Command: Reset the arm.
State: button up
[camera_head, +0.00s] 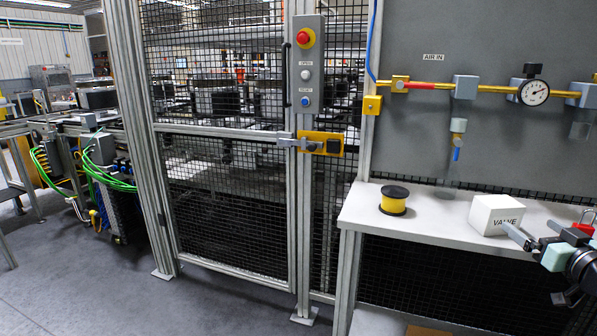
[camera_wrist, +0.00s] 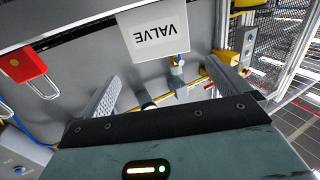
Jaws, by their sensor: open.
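My gripper (camera_head: 530,232) is at the right of the head view, over the white shelf beside the box marked VALVE. Its two fingers are spread apart with nothing between them in the wrist view (camera_wrist: 163,78). The box (camera_head: 496,214) sits on the shelf, just left of and behind the fingers. In the wrist view the VALVE box (camera_wrist: 153,35) appears upside down, beyond the fingertips. I cannot tell whether a finger touches it. Part of my arm runs out of the head view at the right edge.
The shelf (camera_head: 440,212) also holds a yellow spool (camera_head: 394,199) and a red padlock (camera_head: 584,222), which is close to my gripper. A panel with a yellow air pipe (camera_head: 437,85) and gauge (camera_head: 534,92) stands behind. A mesh gate (camera_head: 225,208) is left; floor before it is clear.

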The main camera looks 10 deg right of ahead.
aim_at(493, 230)
jog(key=w+a+f+n+g+y, duration=0.1)
jog(key=w+a+f+g, duration=0.1)
jog(key=a+g, duration=0.45)
jog(key=w+a+f+g, duration=0.1)
jog(key=w+a+g, duration=0.15)
jog(key=a, duration=0.65)
jog(key=s+a+r+n+g+y+p, duration=0.1)
jog(key=s+a+r+n+g, duration=0.3)
jog(key=s+a, duration=0.7)
jog(key=s+a+r+n+g+y+p, duration=0.1)
jog(key=s+a+r+n+g+p, duration=0.3)
jog(key=s+a, duration=0.8)
jog(key=a, duration=0.8)
jog(key=shift+a+g, duration=0.2)
jog(key=shift+g, duration=0.2)
jog(key=shift+s, duration=0.1)
